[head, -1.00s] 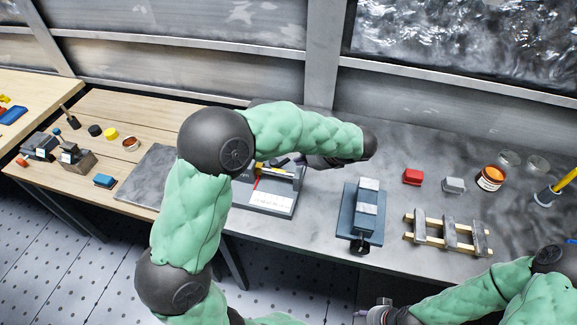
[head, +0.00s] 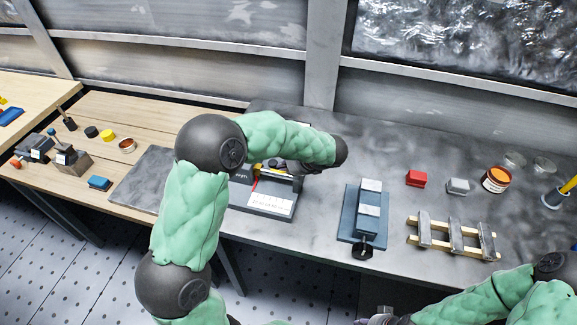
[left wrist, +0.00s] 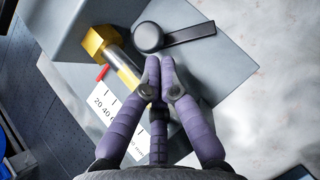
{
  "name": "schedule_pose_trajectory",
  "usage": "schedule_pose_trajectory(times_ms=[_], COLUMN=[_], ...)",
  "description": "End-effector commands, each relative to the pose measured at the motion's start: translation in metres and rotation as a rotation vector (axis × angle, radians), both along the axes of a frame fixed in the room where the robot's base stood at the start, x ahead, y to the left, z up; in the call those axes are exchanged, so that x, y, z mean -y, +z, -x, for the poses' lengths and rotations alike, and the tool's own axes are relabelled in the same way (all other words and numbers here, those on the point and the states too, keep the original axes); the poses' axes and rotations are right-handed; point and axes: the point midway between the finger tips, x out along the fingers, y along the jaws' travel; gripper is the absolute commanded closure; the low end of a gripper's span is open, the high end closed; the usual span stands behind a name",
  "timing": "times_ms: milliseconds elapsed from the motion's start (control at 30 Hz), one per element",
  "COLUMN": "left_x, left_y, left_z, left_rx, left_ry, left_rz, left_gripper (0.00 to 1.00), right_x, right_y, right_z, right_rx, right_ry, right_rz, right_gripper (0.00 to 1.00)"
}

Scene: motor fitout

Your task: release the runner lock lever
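The runner lock lever (left wrist: 188,35) is a black arm with a round hub, on the grey fixture (left wrist: 215,70). In the left wrist view it points right from its hub. My left gripper (left wrist: 160,62) has purple fingers with their tips together, just below the lever and hub in that view. I see nothing between the tips; whether they touch the lever I cannot tell. In the head view the fixture (head: 270,203) stands on the grey bench, and my left forearm partly hides it. My right gripper (head: 378,320) is cut off at the bottom edge.
A gold hex part (left wrist: 103,40) on a shaft, a red pointer (left wrist: 102,72) and a white scale plate (left wrist: 115,118) lie close left of the fingers. On the bench, a blue clamp-like fixture (head: 365,215), a red block (head: 416,178) and a slatted rack (head: 450,238) stand to the right.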

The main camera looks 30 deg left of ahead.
Motion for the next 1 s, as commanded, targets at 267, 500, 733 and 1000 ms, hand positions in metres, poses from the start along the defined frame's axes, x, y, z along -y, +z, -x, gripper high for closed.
schedule_pose_trajectory(times_ms=[267,500,733,1000], left_x=[-0.001,-0.015,-0.017,-0.016], left_y=[0.0,0.001,-0.002,0.001], left_z=[0.0,0.0,0.0,0.0], left_rx=[0.0,-0.001,-0.001,-0.001], left_ry=[0.0,0.003,0.001,0.0], left_rz=[0.0,-0.001,-0.001,0.0], left_gripper=[1.0,1.0,1.0,1.0], right_x=[0.0,0.0,0.0,0.0], right_y=[0.0,0.01,0.009,0.012], right_z=[0.0,0.0,0.0,0.0], right_rx=[0.0,0.0,0.0,0.0], right_ry=[0.0,0.0,0.0,0.0], right_rz=[0.0,0.0,0.0,0.0], right_gripper=[0.6,0.6,0.6,0.6])
